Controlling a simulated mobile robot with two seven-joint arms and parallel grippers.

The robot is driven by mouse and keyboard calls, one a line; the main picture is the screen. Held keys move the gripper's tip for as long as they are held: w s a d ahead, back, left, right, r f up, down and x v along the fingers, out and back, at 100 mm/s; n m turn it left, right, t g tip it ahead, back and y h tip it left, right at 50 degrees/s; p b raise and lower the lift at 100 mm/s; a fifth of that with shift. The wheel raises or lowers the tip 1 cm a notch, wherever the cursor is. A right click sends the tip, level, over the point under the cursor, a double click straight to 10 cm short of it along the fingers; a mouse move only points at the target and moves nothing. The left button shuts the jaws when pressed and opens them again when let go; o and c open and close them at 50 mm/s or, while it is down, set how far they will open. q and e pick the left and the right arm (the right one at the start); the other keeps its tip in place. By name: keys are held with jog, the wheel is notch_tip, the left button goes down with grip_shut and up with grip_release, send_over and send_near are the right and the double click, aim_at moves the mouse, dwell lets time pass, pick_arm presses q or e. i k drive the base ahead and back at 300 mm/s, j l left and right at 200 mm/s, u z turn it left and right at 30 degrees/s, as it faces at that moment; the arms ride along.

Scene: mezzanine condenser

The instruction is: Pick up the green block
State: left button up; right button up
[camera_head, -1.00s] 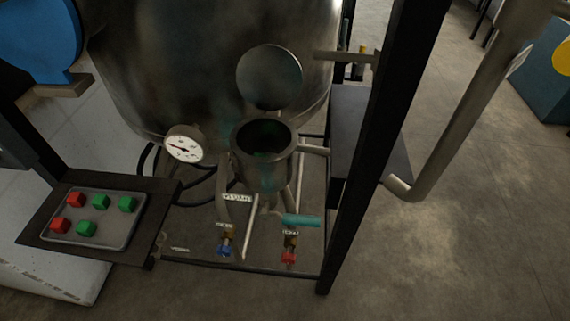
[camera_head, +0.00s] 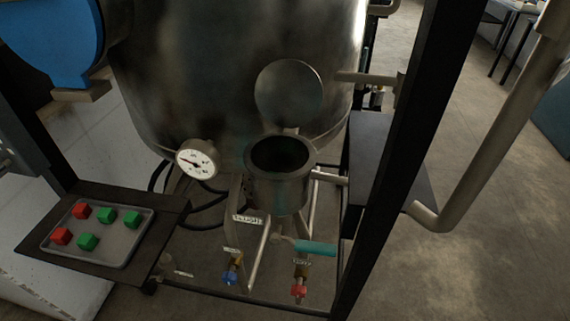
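Three green blocks lie on a grey tray (camera_head: 121,253) at the lower left. One green block (camera_head: 107,215) is at the back middle, one green block (camera_head: 131,219) at the back right, and one green block (camera_head: 87,241) at the front. Two red blocks share the tray: a back red block (camera_head: 81,210) and a front red block (camera_head: 61,236). The tray sits on a dark shelf (camera_head: 163,215). Neither of my grippers shows in the head view.
A large metal tank (camera_head: 220,80) with a pressure gauge (camera_head: 198,159) and an open port (camera_head: 280,155) stands behind the shelf. A dark frame post (camera_head: 400,170) and a bent pipe (camera_head: 490,150) rise at right. Valves with a blue handle (camera_head: 230,277) and a red handle (camera_head: 298,291) sit low.

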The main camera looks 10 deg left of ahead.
aim_at(133, 219)
jog(key=j+u, duration=0.1)
jog(key=u, duration=0.85)
jog(key=j+u, duration=0.15)
jog(key=u, duration=0.35)
